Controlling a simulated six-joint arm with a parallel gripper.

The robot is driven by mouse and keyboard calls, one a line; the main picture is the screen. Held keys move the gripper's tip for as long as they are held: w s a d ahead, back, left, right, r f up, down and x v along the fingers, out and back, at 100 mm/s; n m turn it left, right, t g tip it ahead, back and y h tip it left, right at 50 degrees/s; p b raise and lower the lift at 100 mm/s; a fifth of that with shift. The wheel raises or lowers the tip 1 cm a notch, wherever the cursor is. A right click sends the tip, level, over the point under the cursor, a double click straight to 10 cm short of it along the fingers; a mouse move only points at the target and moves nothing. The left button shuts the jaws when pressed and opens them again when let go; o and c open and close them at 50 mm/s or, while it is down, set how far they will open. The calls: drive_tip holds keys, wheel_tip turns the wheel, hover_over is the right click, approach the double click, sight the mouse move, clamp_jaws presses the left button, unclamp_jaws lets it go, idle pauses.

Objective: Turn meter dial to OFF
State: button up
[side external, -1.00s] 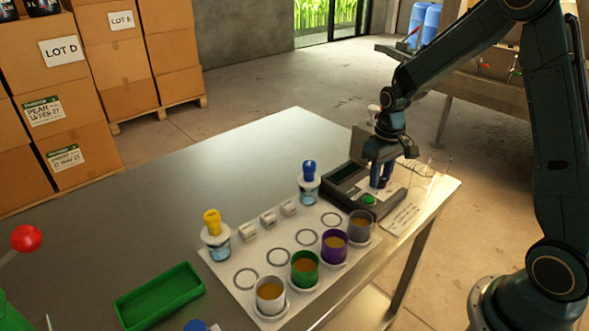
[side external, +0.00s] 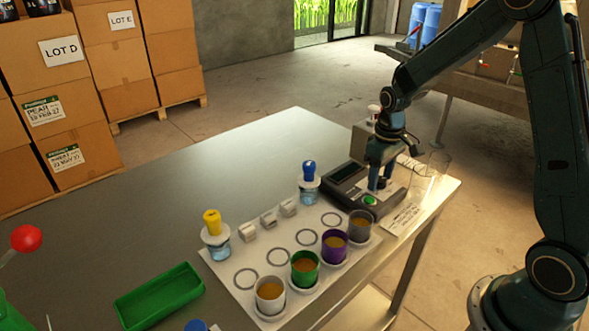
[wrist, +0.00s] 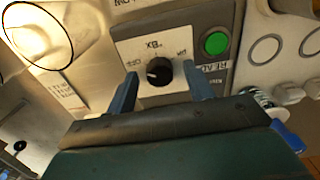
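The meter (side external: 349,191) is a dark grey box on the right end of the metal table, with a dark display (side external: 343,172) and a round green button (side external: 369,201). Its black dial (wrist: 159,72) sits on a pale panel in the wrist view, with small labels around it; the left one appears to read OFF. A white mark on the knob faces left, roughly toward that label; exact alignment is unclear. My gripper (wrist: 162,90) is open, with one finger on each side of the dial and visible gaps between. In the side view, my gripper (side external: 380,183) hides the dial.
A white tray (side external: 234,262) with several cups of brown liquid and capped vials stands beside the meter. A green tray (side external: 158,297) lies at the front left. A clear glass (side external: 431,178) stands right of my gripper. The table's back left is clear.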

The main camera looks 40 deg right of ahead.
sight(381, 181)
idle(0.3)
wheel_tip(381, 181, up, 14)
idle(0.8)
drive_tip(key=s+a+r+t, duration=0.2)
drive_tip(key=s+a, duration=0.4)
drive_tip(key=s, duration=0.4)
drive_tip(key=s+a+r+t, duration=0.3)
drive_tip(key=s+a, duration=0.2)
drive_tip(key=s, duration=0.5)
drive_tip(key=shift+s+a+r+t, duration=0.3)
drive_tip(key=shift+s+a, duration=0.05)
idle(0.7)
